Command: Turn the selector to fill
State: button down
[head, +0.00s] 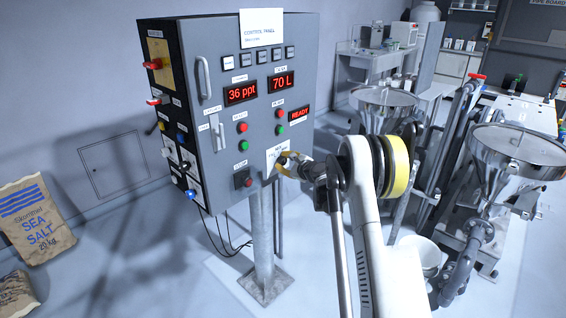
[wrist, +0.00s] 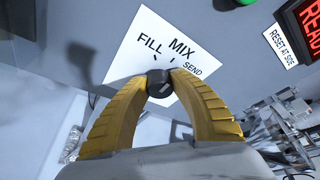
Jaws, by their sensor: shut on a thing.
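The selector (wrist: 160,83) is a small black knob on a white label plate (wrist: 141,45) marked FILL, MIX and SEND. In the wrist view, FILL is at the left, MIX at the upper middle and SEND at the right. My gripper (wrist: 159,88) has its yellow fingers closed around the knob, one on each side. A short pale mark shows on the knob's face, but I cannot tell which word it points to. In the head view, my gripper (head: 281,163) is at the lower right of the control panel (head: 215,185), and its fingers hide the knob.
The panel shows red displays (head: 241,92) and lit red and green buttons (head: 243,128). A black switch (head: 242,179) is left of my gripper. Steel hoppers (head: 515,150) stand at the right. A sea salt sack (head: 38,222) leans at the left.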

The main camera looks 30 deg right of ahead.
jog(key=n+b, duration=0.1)
jog(key=n, duration=0.1)
jog(key=n+t+h+b, duration=0.1)
jog(key=shift+f+n+t+b, duration=0.15)
jog(key=shift+n+t+b, duration=0.15)
jog(key=shift+n+b, duration=0.1)
jog(key=shift+n+t+h+b, duration=0.5)
jog(key=shift+n+t+b, duration=0.3)
jog(key=shift+n, duration=0.9)
jog(key=c, duration=1)
grip_release()
jog(key=shift+c, duration=0.2)
jog(key=shift+s, duration=0.1)
